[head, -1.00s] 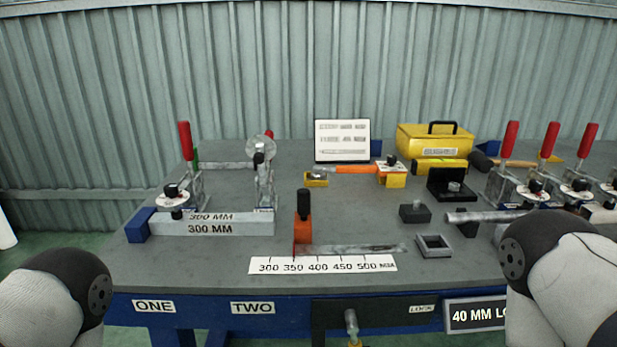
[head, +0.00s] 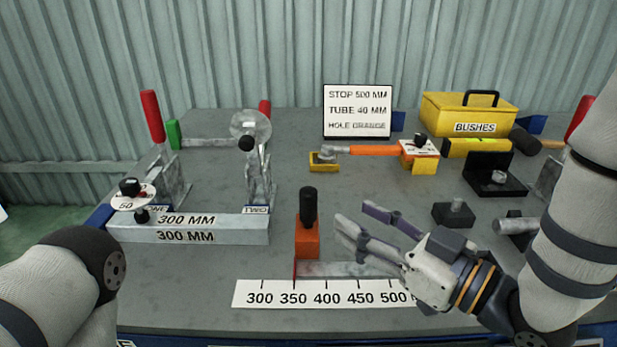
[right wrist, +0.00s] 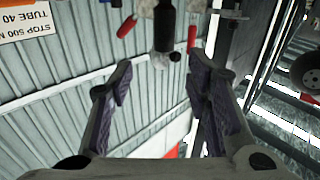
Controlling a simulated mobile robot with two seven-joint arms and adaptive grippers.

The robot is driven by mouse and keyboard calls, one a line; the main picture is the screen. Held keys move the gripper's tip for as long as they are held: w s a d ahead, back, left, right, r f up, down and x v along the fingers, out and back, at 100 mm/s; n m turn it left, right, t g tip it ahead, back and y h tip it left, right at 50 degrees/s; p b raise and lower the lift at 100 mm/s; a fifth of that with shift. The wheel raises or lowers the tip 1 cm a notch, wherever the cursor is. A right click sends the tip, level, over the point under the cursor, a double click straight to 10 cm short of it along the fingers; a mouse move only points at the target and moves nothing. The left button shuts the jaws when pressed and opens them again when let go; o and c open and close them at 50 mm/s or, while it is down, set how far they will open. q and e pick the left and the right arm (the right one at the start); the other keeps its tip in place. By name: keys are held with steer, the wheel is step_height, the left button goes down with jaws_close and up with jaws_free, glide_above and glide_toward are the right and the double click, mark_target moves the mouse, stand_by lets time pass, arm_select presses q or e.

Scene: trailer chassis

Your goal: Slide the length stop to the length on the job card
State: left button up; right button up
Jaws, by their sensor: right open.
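The length stop (head: 307,238) is an orange block with an upright black knob on a rail (head: 345,269). Its thin red edge stands at about the 350 mark of the white scale (head: 320,294), which reads 300 to 500. The job card (head: 358,111) at the back reads STOP 500 MM, TUBE 40 MM, HOLE ORANGE. My right gripper (head: 362,217) is open and empty, to the right of the stop, fingers pointing left towards it and apart from it. Its open fingers (right wrist: 158,72) also show in the right wrist view. My left gripper is out of view.
Two grey bars (head: 185,228) marked 300 MM lie left of the stop, near a clamp (head: 257,165). An orange-handled tool (head: 375,150) lies behind. A yellow BUSHES box (head: 468,115) and a black block (head: 454,213) are at the right. The bench between stop and bars is clear.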

mark_target(315, 198)
steer(key=x, duration=1)
steer(key=shift+a, duration=0.5)
steer(key=shift+c, duration=0.4)
jaws_close()
